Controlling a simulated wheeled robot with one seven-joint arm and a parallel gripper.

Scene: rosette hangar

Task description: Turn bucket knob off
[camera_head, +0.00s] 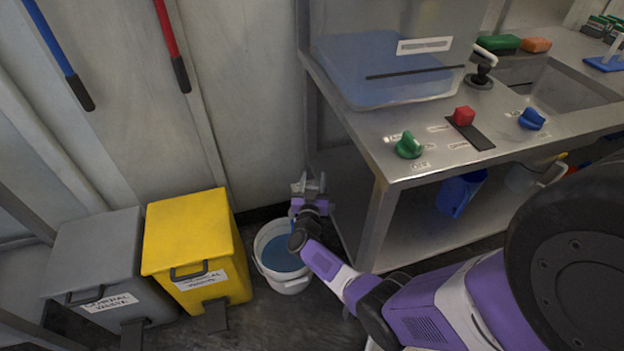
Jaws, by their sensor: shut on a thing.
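A white bucket (283,281) with blue liquid in it stands on the floor left of the steel bench. My gripper (309,183) is behind the bucket's back right rim, beside the bench's left side. It is shut on a small pale thing, mostly hidden by the fingers; I cannot tell what it is. None of these knobs is near my gripper.
A yellow bin (189,240) and a grey bin (100,260) stand left of the bucket. A clear tank (384,75) with blue liquid is on the bench (385,174). Beneath is a blue container (459,194). My arm crosses in front of the bench.

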